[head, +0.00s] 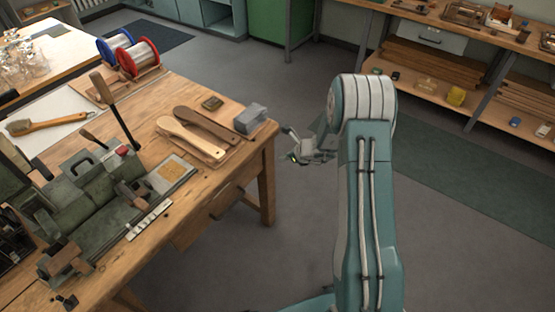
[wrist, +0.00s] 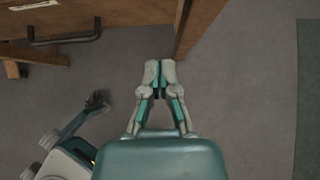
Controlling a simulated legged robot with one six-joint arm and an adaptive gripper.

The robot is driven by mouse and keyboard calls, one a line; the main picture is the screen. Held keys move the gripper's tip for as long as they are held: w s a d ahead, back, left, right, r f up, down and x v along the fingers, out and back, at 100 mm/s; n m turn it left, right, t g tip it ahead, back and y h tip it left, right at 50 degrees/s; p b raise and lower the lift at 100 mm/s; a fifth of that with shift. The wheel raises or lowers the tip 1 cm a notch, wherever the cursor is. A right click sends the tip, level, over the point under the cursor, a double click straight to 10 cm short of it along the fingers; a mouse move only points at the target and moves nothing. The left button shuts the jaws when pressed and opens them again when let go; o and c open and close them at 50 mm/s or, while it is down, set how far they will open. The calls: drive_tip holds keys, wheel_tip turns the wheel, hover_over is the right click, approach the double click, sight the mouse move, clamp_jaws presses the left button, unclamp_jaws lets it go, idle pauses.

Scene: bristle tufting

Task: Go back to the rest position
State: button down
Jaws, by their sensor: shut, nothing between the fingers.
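My gripper (wrist: 160,68) is in the middle of the wrist view, its two fingertips together with nothing between them. It points down over bare grey floor, beside a wooden table leg (wrist: 192,25). In the head view part of my gripper shows small (head: 296,153) to the left of my teal arm, just off the right end of the wooden workbench (head: 225,195). My forearm hides part of the floor behind it.
The workbench holds brush handles (head: 192,136), a grey block (head: 250,118), wire spools (head: 137,58), a finished brush (head: 48,121) and a green-grey machine (head: 90,200). Shelving (head: 430,85) stands at the back right. The floor right of the bench is clear, with a dark green mat (head: 440,150).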

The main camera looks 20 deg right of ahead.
drive_tip(key=shift+s+a+r, duration=0.15)
drive_tip(key=shift+s+r, duration=0.05)
drive_tip(key=s+a+r+n+g, duration=0.1)
drive_tip(key=s+a+r+n, duration=0.3)
drive_tip(key=r, duration=0.4)
drive_tip(key=s+a+r+n, duration=0.2)
drive_tip(key=s+r+n, duration=0.1)
drive_tip(key=r+n, duration=0.3)
drive_tip(key=s+a+r+n+g, duration=0.1)
drive_tip(key=s+a+r+n, duration=0.25)
drive_tip(key=r, duration=0.55)
drive_tip(key=s+d+r+n+h, duration=0.1)
drive_tip(key=s+r+n+h, duration=0.1)
drive_tip(key=s+n, duration=0.3)
drive_tip(key=s+d+r+n+h, duration=0.1)
drive_tip(key=s+r+n, duration=0.3)
drive_tip(key=s, duration=0.7)
drive_tip(key=s+d+r+n+h, duration=0.1)
drive_tip(key=s+r+n+h, duration=0.1)
drive_tip(key=s+n, duration=0.4)
drive_tip(key=s+r, duration=0.1)
drive_tip(key=s, duration=0.1)
drive_tip(key=shift+s+r+t+h, duration=0.25)
drive_tip(key=shift+s+t+h, duration=0.05)
drive_tip(key=shift+s, duration=0.05)
